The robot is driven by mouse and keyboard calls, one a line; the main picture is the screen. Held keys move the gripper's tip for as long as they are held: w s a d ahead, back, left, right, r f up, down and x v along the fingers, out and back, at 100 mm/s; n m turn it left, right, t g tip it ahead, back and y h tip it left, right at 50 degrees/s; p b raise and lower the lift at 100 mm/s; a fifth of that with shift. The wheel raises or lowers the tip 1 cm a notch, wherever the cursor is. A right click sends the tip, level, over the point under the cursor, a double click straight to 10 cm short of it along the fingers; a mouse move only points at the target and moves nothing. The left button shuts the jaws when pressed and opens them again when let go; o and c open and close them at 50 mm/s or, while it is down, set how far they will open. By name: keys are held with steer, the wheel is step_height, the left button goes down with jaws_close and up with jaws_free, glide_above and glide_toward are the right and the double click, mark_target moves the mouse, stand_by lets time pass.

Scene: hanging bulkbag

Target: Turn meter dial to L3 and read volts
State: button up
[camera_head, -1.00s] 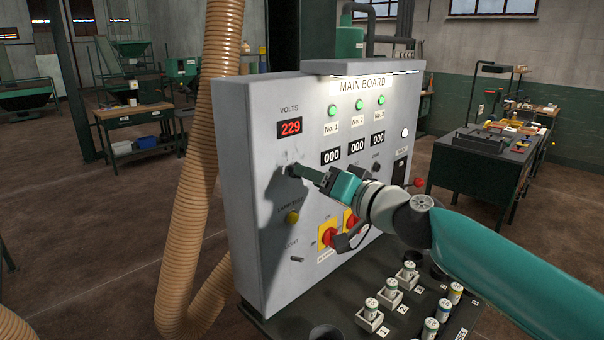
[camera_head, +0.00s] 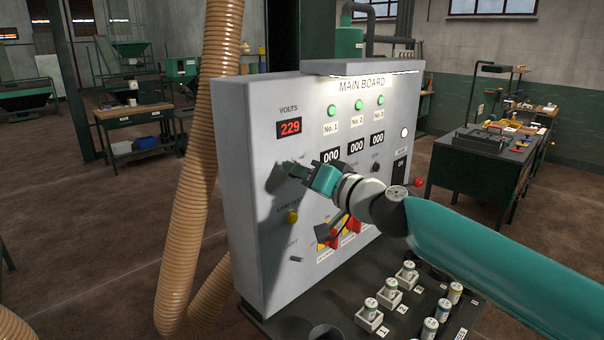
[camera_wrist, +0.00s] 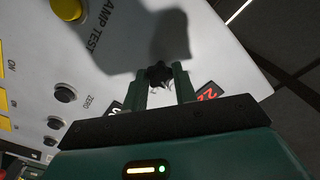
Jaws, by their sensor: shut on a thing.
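The main board (camera_head: 262,140) is a grey panel with a red volts display (camera_head: 289,128) that reads 229. My gripper (camera_head: 288,167) is at the panel just below that display. In the wrist view my gripper (camera_wrist: 160,82) has its two fingers shut on a small black dial knob (camera_wrist: 158,75). The fingers and their shadow hide most of the dial markings, so I cannot read the knob's position. The volts display also shows partly in the wrist view (camera_wrist: 209,92), behind a finger.
A yellow lamp test button (camera_head: 292,217) lies below the dial, and red-and-yellow switches (camera_head: 326,236) sit lower right, partly behind my arm. A ribbed tan hose (camera_head: 190,200) hangs close to the panel's left side.

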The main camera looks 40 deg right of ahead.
steer(key=shift+m, duration=3.9)
steer(key=o, duration=1)
steer(key=s, duration=1.3)
steer(key=shift+s+d, duration=0.15)
steer(key=shift+s, duration=0.25)
